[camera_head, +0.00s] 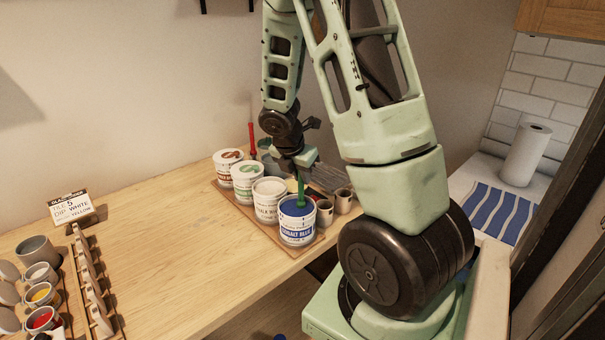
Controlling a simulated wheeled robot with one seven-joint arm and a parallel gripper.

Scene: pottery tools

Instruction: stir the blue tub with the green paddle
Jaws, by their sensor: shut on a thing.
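The blue tub (298,231), labelled cobalt blue, stands upright at the near end of a row of tubs, open, with blue glaze inside. The green paddle (301,192) stands about upright, its lower part reaching into the tub's opening. How deep its end goes is hidden. My gripper (297,167) is above the blue tub, shut on the upper part of the green paddle. The fingertips are small and partly dark in this view.
A white tub (268,206), a green-labelled tub (246,184) and a brown-labelled tub (228,164) share the tray (237,207). A red-handled tool (252,138) stands behind them. Small cups (343,201) are close right. Glaze cups (41,295) stand far left. The middle tabletop is clear.

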